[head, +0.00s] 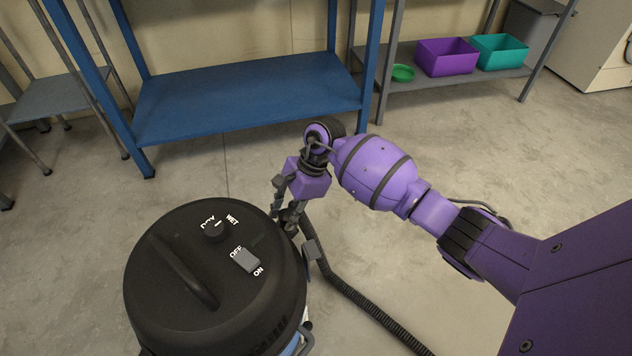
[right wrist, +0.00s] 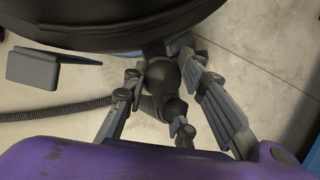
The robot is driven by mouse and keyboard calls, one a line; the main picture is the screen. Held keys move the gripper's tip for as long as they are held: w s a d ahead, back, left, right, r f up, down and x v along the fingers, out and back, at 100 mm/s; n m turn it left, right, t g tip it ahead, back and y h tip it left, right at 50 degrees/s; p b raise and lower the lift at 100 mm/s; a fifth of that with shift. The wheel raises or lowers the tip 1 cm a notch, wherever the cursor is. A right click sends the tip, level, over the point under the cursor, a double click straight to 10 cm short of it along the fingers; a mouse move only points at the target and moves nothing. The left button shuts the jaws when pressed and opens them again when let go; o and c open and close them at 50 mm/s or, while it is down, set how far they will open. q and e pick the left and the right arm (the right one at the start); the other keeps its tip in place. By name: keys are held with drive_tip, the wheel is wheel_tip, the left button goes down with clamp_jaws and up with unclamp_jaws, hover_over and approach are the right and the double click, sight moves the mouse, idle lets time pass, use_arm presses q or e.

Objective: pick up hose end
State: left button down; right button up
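The vacuum (head: 170,250) is a round black-lidded machine at the lower left of the head view. The black hose end (right wrist: 163,75) is by its side, just under the lid rim, in the right wrist view. My right gripper (head: 284,204) points down beside the vacuum. In the right wrist view its fingers (right wrist: 160,70) are spread, one on each side of the hose end. The fingers look open, and I cannot tell whether they touch it. In the head view the gripper mostly hides the hose end. My left gripper is not in view.
The ribbed hose (head: 370,308) runs across the floor to the lower right. A blue shelf (head: 240,95) stands behind. Purple (head: 446,57) and teal (head: 498,52) bins sit on a grey shelf.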

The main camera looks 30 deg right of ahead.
drive_tip(key=shift+w+r, duration=0.2)
drive_tip(key=shift+r, duration=0.3)
wheel_tip(320, 180, up, 9)
drive_tip(key=p, duration=0.3)
drive_tip(key=shift+r+p, duration=0.15)
drive_tip(key=shift+p, duration=0.15)
